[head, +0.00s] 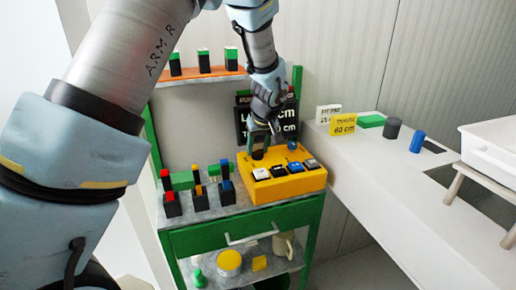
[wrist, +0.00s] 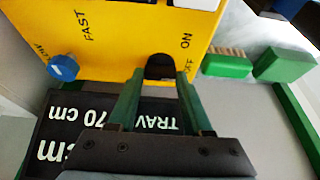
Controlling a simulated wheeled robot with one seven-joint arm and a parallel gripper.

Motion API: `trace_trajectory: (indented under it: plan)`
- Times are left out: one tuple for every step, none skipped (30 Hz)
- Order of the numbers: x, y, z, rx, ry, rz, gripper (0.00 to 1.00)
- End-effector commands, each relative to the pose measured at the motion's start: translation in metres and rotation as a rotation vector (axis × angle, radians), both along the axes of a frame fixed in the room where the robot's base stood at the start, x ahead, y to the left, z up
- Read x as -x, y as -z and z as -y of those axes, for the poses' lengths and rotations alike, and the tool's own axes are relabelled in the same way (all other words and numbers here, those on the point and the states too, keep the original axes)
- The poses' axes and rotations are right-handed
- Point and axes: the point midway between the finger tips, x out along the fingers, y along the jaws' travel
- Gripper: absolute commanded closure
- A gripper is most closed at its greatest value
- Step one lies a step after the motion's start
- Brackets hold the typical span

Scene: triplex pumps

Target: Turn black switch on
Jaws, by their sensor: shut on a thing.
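The yellow control box (head: 290,183) stands on the green-framed workbench. My gripper (head: 259,144) reaches down from above to its far left part. In the wrist view, the black switch (wrist: 160,66) sits at the edge of the yellow panel, beside the words ON and OFF. My gripper's green fingers (wrist: 160,88) are on either side of the switch and shut on it. The fingertips and the dark sign behind leave the switch's lower part hard to make out. Its exact position between ON and OFF cannot be told.
A blue knob (wrist: 62,68) is on the same panel, near the word FAST. Several coloured buttons line the box's front. Small switch blocks (head: 200,199) stand to its left. Black signs (head: 243,118) stand behind. A white counter (head: 385,185) runs along the right.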

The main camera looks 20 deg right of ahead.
Motion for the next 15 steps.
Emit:
trace_trajectory:
  plan:
    - [0.0001, 0.0004, 0.0003, 0.0, -0.005, 0.0, 1.0]
    - [0.0002, 0.0007, 0.0005, 0.0, -0.011, 0.0, 1.0]
    - [0.0004, 0.0011, 0.0007, 0.0, -0.018, 0.0, 1.0]
    - [0.0005, 0.0014, 0.0009, 0.0, -0.026, 0.0, 1.0]
    - [0.0006, 0.0016, 0.0013, 0.0, -0.036, 0.001, 1.0]
    - [0.0004, 0.0018, 0.0017, 0.001, -0.053, 0.002, 1.0]
    - [0.0003, 0.0022, 0.0017, 0.001, -0.067, 0.002, 1.0]
    - [0.0005, 0.0026, 0.0018, 0.001, -0.083, 0.001, 1.0]
    - [0.0008, 0.003, 0.0023, 0.0, -0.105, 0.001, 1.0]
    - [0.0007, 0.0032, 0.0022, 0.0, -0.126, 0.001, 1.0]
    - [0.0006, 0.0034, 0.0026, 0.001, -0.147, 0.001, 1.0]
    - [0.0007, 0.0034, 0.0031, 0.001, -0.177, 0.002, 1.0]
    - [0.0006, 0.0036, 0.0031, 0.001, -0.202, 0.002, 1.0]
    - [0.0008, 0.0036, 0.0033, 0.001, -0.228, 0.001, 1.0]
    - [0.0005, 0.0033, 0.0039, 0.001, -0.263, 0.002, 1.0]
